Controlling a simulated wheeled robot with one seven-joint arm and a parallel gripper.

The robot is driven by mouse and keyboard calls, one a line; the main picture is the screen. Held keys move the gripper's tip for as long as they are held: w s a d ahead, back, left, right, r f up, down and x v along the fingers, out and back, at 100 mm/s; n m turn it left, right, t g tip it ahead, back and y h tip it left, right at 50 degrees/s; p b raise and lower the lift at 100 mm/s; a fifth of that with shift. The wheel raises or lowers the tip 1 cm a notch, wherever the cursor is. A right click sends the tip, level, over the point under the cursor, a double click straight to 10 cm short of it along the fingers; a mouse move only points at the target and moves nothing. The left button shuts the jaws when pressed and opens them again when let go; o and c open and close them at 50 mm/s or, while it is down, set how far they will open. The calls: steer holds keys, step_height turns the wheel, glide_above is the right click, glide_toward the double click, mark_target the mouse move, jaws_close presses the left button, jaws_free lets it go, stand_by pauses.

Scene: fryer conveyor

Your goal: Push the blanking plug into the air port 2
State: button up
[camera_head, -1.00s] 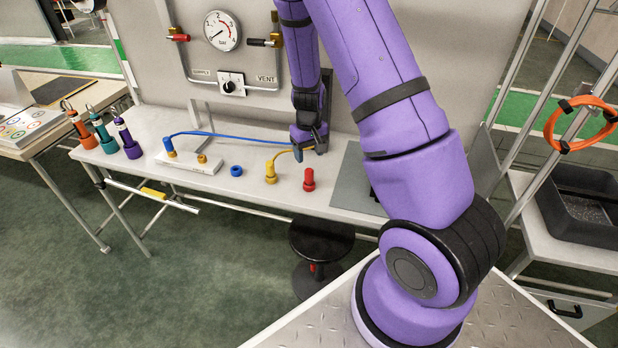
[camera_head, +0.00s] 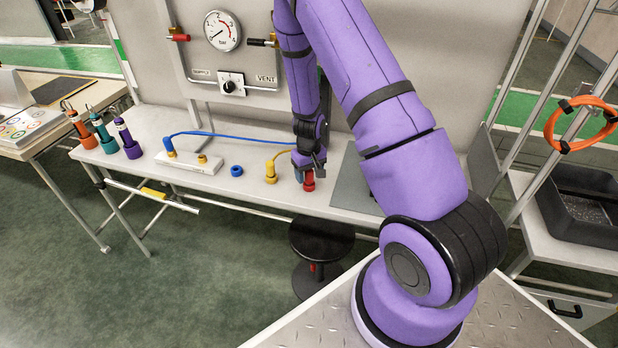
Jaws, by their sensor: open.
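A red plug (camera_head: 309,183), which looks like the blanking plug, stands upright on the white bench. My gripper (camera_head: 309,170) is open, pointing down at the plug's top; its fingers hide the upper part. I cannot tell whether they touch it. A white block (camera_head: 208,167) at the left of the bench carries a blue fitting (camera_head: 169,147) with a blue hose, and a bare brass port (camera_head: 202,158) to its right. The brass port looks like air port 2, but no number is readable.
A blue ring (camera_head: 236,171) and a yellow fitting (camera_head: 271,173) with a yellow hose stand between block and red plug. A bluish piece (camera_head: 298,174) is just left of my gripper. A grey mat (camera_head: 352,182) lies to the right.

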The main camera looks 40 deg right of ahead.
steer(key=c, duration=1.1)
steer(key=shift+r, duration=2.55)
